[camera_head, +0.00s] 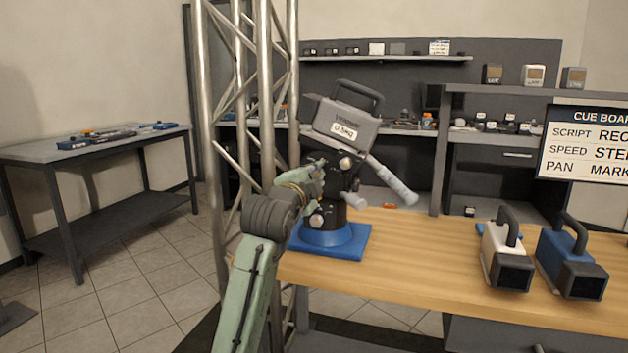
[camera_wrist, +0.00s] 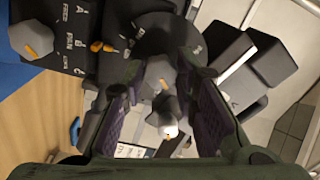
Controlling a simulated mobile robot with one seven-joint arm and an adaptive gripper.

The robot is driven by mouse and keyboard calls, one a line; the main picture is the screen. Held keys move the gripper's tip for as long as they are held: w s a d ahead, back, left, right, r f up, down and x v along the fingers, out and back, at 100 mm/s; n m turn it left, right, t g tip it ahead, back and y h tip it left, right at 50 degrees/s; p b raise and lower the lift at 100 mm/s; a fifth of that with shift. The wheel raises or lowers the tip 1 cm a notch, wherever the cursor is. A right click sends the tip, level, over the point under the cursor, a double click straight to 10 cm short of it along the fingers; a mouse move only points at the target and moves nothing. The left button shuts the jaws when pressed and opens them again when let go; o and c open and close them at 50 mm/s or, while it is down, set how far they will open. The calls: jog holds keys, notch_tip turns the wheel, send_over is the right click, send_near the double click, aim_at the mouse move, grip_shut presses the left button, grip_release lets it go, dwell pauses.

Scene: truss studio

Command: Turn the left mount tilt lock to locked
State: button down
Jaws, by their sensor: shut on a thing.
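A black camera mount (camera_head: 338,205) stands on a blue base (camera_head: 335,240) at the left end of the wooden table. It carries a tilted grey camera (camera_head: 343,122). My gripper (camera_head: 320,172) is at the mount's left side. In the wrist view, my gripper's purple-padded fingers (camera_wrist: 160,80) are on either side of a grey knob (camera_wrist: 158,72), and the gripper is shut on it. Another grey knob with a bright tip (camera_wrist: 168,122) shows below it. Black plates with white lettering and an orange-marked knob (camera_wrist: 32,38) are at upper left. The held knob's lock setting cannot be told.
A grey pan handle (camera_head: 392,180) sticks out right of the mount. A metal truss (camera_head: 263,90) stands close to my arm on the left. A white camera (camera_head: 505,255) and a blue camera (camera_head: 570,262) stand at the table's right. The table's middle is clear.

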dwell(0.4)
jog(key=c, duration=1.3)
grip_release()
jog(key=v, duration=1.2)
